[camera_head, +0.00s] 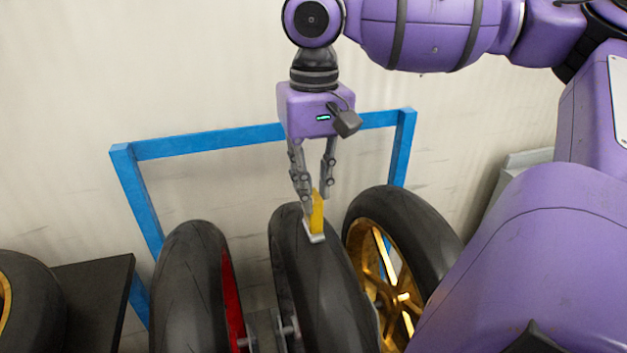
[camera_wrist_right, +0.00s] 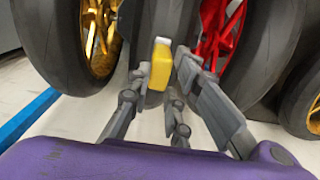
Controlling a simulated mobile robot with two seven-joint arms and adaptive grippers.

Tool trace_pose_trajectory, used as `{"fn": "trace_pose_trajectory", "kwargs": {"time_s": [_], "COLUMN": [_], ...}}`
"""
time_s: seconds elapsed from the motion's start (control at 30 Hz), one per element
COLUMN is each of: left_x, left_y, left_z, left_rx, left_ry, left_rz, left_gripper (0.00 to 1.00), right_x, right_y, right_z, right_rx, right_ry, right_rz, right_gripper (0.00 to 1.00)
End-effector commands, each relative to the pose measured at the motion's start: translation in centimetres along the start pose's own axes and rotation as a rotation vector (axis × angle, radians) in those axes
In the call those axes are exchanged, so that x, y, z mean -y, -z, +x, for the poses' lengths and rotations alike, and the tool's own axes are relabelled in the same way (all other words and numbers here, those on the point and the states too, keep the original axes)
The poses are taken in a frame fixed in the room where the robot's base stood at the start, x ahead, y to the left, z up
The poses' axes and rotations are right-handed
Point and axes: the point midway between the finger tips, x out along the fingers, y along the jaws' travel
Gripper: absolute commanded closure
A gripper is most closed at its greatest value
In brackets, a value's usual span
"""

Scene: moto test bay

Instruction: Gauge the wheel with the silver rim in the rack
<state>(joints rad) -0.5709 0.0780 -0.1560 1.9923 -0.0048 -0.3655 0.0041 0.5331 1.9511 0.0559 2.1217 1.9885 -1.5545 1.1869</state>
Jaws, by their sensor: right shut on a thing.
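My right gripper (camera_head: 315,203) is shut on a yellow gauge (camera_head: 318,213) and points down over the rack. The gauge has a pale foot that sits at the top of the middle wheel's black tyre (camera_head: 318,285); it appears to touch the tread. The middle wheel stands between a red-rimmed and a gold-rimmed wheel. Its rim is mostly hidden, so I cannot confirm its colour. In the right wrist view the yellow gauge (camera_wrist_right: 160,66) shows between the fingers, in front of the middle tyre (camera_wrist_right: 157,22). My left gripper is not in view.
The red-rimmed wheel (camera_head: 190,285) is left of the middle wheel, the gold-rimmed wheel (camera_head: 410,240) right. A blue rack frame (camera_head: 205,142) runs behind them. A black bench (camera_head: 95,300) and another tyre (camera_head: 35,305) are at the far left. My purple arm covers the right side.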

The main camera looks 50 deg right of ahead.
Motion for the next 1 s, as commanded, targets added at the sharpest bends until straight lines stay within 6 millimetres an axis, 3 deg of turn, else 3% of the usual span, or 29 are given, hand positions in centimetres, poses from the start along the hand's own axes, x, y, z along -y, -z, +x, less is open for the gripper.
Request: {"fn": "trace_pose_trajectory", "kwargs": {"time_s": [1.0], "left_x": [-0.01], "left_y": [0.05], "left_z": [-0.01], "left_rx": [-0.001], "left_ry": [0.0], "left_rz": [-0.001], "left_gripper": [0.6], "right_x": [0.0], "right_y": [-0.03], "right_z": [0.83], "right_rx": [0.002], "right_ry": [0.0], "right_rz": [0.0], "right_gripper": [1.0]}}
